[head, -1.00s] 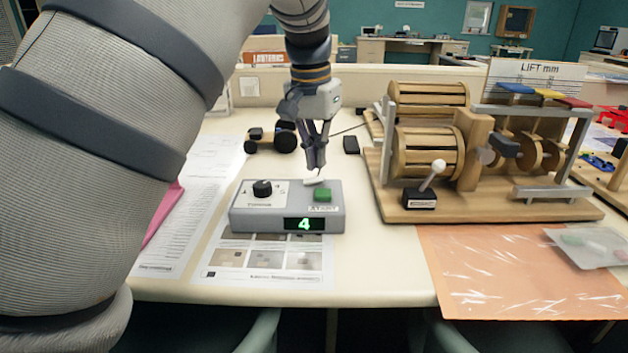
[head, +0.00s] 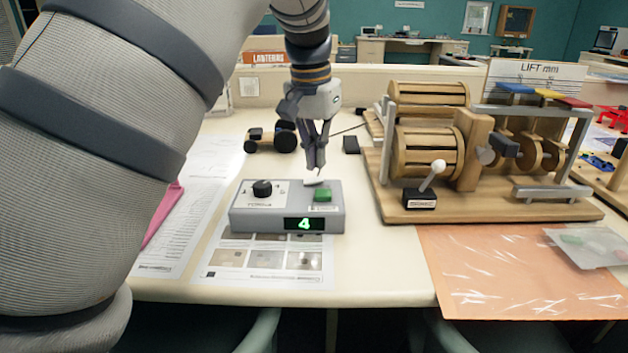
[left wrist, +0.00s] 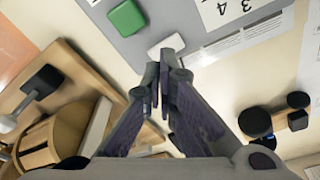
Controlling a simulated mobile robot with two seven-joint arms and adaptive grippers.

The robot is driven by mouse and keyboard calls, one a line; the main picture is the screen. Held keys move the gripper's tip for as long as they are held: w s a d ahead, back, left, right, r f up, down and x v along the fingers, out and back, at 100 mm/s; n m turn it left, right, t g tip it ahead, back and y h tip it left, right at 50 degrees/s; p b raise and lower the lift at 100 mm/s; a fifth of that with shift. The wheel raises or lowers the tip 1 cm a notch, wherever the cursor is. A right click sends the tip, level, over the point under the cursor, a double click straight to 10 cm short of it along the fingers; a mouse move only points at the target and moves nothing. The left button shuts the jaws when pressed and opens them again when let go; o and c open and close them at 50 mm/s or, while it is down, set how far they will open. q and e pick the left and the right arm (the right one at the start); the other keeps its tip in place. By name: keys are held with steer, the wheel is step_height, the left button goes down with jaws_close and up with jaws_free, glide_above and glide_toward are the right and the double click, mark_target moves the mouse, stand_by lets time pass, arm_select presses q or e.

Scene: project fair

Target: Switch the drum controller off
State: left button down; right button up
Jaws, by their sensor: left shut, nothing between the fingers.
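The drum controller (head: 287,209) is a grey box on the table, with a black knob (head: 262,188), a green button (head: 322,195) and a lit display (head: 304,224) reading a green 4. A white rocker switch (head: 314,182) sits at its back edge, behind the green button. My left gripper (head: 316,166) is shut and empty, pointing down with its fingertips right at the white switch. In the left wrist view the fingertips (left wrist: 162,62) are close beside the white switch (left wrist: 166,46); I cannot tell whether they touch. My right gripper is out of view.
A wooden drum machine (head: 430,150) with a white-knobbed lever (head: 432,175) stands to the right. A small wheeled model (head: 270,138) and a black block (head: 351,144) lie behind the controller. Printed sheets (head: 265,262) lie in front; an orange sheet (head: 500,280) lies front right.

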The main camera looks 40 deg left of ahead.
mark_target(317, 179)
arm_select(q)
steer(key=shift+s+f, duration=0.1)
steer(key=shift+f, duration=1.35)
stand_by(0.5)
steer(key=shift+r, duration=3.5)
steer(key=shift+f, duration=0.1)
